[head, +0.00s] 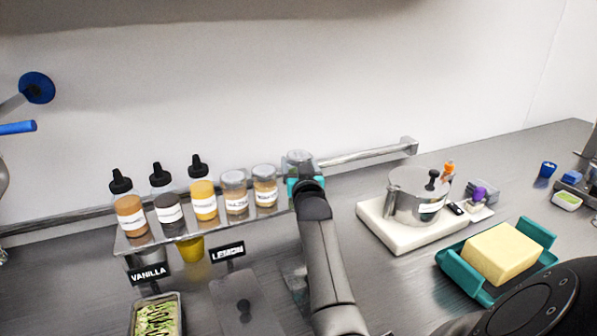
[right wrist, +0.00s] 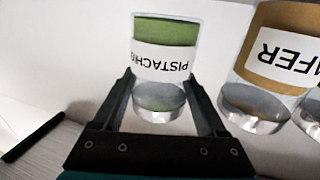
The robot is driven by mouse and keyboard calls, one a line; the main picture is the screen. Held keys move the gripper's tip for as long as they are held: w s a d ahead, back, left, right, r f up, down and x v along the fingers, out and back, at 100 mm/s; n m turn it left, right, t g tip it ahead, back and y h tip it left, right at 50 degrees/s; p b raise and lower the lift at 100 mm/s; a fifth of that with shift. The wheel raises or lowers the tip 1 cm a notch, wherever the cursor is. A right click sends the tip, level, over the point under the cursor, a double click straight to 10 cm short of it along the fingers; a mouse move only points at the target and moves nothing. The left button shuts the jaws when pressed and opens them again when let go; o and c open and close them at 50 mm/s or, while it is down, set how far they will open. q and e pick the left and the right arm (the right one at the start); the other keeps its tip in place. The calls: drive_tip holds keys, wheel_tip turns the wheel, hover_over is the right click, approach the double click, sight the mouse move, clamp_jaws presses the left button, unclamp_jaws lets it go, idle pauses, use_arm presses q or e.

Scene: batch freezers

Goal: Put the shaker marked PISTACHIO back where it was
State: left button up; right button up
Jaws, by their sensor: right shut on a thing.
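The PISTACHIO shaker (right wrist: 165,32), clear with green contents and a white label, is between the fingers of my right gripper (right wrist: 160,84). The gripper is shut on it. In the head view my right gripper (head: 304,186) is at the right end of the raised clear shelf (head: 150,245). The clear top of the shaker (head: 300,158) shows above it, in line with the row of shakers. My arm hides its lower part, so I cannot tell whether it touches the shelf. My left gripper is not in view.
Two brown shakers (head: 265,188) (head: 234,192) stand just left of the gripper; one neighbour (right wrist: 275,50) is close in the wrist view. Several squeeze bottles (head: 203,200) stand further left. A metal pot (head: 415,197) on a white board (head: 385,232) and a butter block (head: 503,252) are right.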

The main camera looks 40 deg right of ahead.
drive_tip(key=shift+f, duration=0.85)
drive_tip(key=shift+f, duration=0.15)
drive_tip(key=o, duration=1.3)
drive_tip(key=shift+r, duration=0.2)
drive_tip(key=shift+s+a+f, duration=0.1)
drive_tip(key=shift+s+a, duration=0.05)
drive_tip(key=shift+s, duration=0.05)
drive_tip(key=p+v, duration=0.1)
drive_tip(key=v, duration=1)
drive_tip(key=shift+s+a, duration=0.1)
drive_tip(key=shift+s, duration=0.15)
